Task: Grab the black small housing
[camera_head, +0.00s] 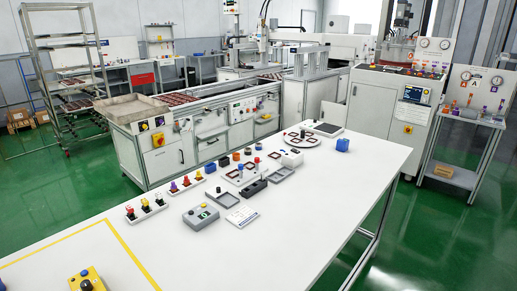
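Neither of my grippers is in view. Several small parts stand on the long white table (330,183). The parts are small in this view, so I cannot tell which black one is the small housing.
A yellow button box (86,281) stands at the front left. The table's front right is clear.

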